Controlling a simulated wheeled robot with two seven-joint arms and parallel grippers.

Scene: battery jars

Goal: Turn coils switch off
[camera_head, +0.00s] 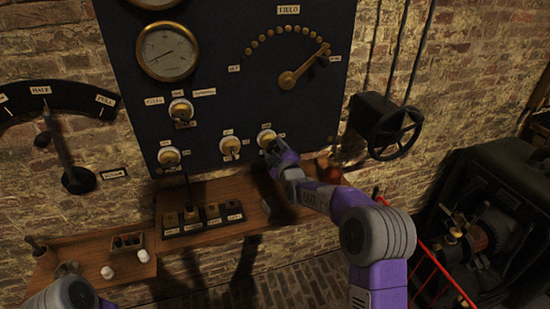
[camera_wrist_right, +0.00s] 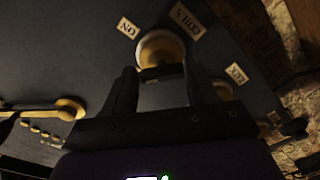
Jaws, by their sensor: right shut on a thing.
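The coils switch (camera_head: 266,136) is a round brass-rimmed switch low on the right of the dark panel. In the right wrist view the switch (camera_wrist_right: 160,48) sits beside a COILS label (camera_wrist_right: 187,20), with an ON label (camera_wrist_right: 128,27) to its left and a small blurred label (camera_wrist_right: 236,73) to its right. My right gripper (camera_head: 274,150) is at the switch. In the wrist view its two dark fingers (camera_wrist_right: 162,76) are shut on the switch's lever, which they mostly hide. Which way the lever points cannot be told. Part of my left arm shows at the bottom left; its gripper is not visible.
Other similar switches (camera_head: 230,147) stand to the left. A wooden shelf (camera_head: 240,190) with a labelled block (camera_head: 203,216) runs below the panel. A black box with a handwheel (camera_head: 394,132) is to the right. A field dial lever (camera_head: 303,68) is above.

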